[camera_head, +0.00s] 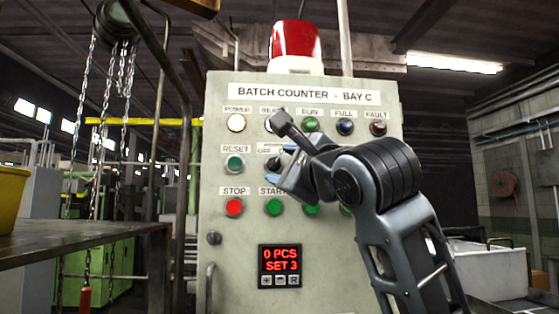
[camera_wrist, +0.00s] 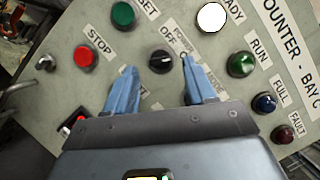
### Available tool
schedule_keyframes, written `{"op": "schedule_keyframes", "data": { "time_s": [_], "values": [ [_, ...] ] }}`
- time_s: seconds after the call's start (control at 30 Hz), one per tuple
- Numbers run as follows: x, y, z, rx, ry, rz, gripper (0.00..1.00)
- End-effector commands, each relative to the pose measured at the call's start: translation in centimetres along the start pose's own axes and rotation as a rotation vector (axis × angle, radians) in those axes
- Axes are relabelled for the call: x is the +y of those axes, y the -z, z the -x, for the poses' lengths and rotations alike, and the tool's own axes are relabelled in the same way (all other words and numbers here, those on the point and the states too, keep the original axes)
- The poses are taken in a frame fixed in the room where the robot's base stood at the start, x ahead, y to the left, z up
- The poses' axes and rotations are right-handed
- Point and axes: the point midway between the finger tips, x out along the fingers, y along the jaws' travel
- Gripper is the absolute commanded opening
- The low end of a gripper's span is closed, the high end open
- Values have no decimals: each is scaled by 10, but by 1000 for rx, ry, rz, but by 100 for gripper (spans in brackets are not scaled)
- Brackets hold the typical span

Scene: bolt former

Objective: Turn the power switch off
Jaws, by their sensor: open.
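The power switch is a round black rotary knob (camera_wrist: 161,61) with a small light mark, set in the panel under a POWER / OFF label. The mark's exact direction is hard to read. In the head view the knob (camera_head: 272,164) is partly hidden behind my gripper. My gripper (camera_head: 282,170) is open in front of the panel. In the wrist view its two blue fingers (camera_wrist: 156,76) stand apart, with the knob in the gap just beyond the tips. Neither finger clearly touches it. The POWER lamp (camera_head: 236,122) shows bright white.
Close around the knob are the green RESET button (camera_wrist: 122,14), the red STOP button (camera_wrist: 83,56), a white lamp (camera_wrist: 211,17) and the green RUN lamp (camera_wrist: 241,63). A red display (camera_head: 280,260) reads 0 PCS, SET 3. A table (camera_head: 80,232) stands at left.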

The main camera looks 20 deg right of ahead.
Motion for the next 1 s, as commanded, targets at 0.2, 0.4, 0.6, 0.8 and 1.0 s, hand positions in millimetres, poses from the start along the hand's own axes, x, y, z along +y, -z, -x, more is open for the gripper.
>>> {"op": "schedule_keyframes", "data": {
  "time_s": [0.2,0.4,0.6,0.8,1.0],
  "values": [
    [-1,0,-20,0,1,1,55],
    [0,0,-23,-1,1,0,55],
    [0,0,-22,-1,1,0,46],
    [0,0,-22,-1,0,0,27],
    [0,0,-22,-1,0,0,8]
  ]
}}
